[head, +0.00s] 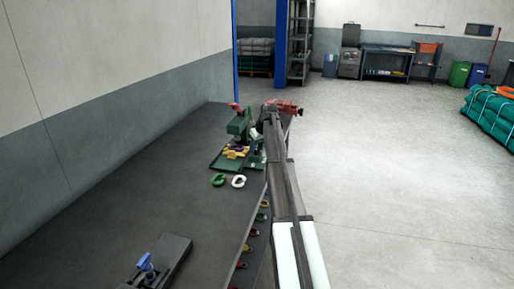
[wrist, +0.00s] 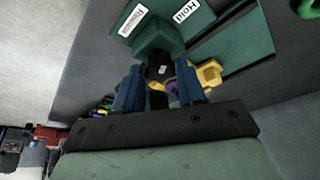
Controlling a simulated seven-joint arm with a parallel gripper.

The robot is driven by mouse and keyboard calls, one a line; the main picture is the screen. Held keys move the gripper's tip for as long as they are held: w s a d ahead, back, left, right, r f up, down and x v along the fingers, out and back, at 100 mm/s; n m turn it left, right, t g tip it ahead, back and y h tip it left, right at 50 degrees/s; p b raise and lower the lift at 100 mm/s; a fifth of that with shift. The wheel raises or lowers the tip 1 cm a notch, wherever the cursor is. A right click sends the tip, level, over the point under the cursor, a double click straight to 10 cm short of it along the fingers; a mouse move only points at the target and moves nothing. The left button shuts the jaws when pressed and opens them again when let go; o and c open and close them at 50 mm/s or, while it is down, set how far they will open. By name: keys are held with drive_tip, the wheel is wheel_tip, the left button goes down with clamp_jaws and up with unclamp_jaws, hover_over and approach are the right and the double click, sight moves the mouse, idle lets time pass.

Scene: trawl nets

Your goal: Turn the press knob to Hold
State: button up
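The green press (head: 240,124) stands at the far end of the dark bench, its lower part beside a green tray. In the wrist view, a green block (wrist: 157,36) sits on a green plate with two white labels. One label reads Hold (wrist: 187,10); the other (wrist: 132,20) is too blurred to read surely. A black knob (wrist: 161,71) with a small light mark shows in front of the block. My gripper (wrist: 160,84) has its two blue fingers apart, one on each side of the knob. Whether they touch it is unclear. In the head view my arm partly hides this area.
A yellow piece (wrist: 207,74) with a purple part lies close by the right finger. Green (head: 217,180) and white (head: 238,181) shackles lie on the bench (head: 150,195) nearer me. A blue-handled tool (head: 146,264) sits at the front. The middle of the bench is clear.

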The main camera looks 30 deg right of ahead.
drive_tip(key=c, duration=0.6)
drive_tip(key=shift+m, duration=0.4)
drive_tip(key=shift+a+m+h, duration=0.2)
drive_tip(key=shift+m+h, duration=1)
drive_tip(key=shift+m, duration=1.5)
drive_tip(key=o, duration=1.1)
drive_tip(key=shift+c, duration=0.2)
drive_tip(key=v, duration=1.3)
drive_tip(key=shift+r, duration=0.45)
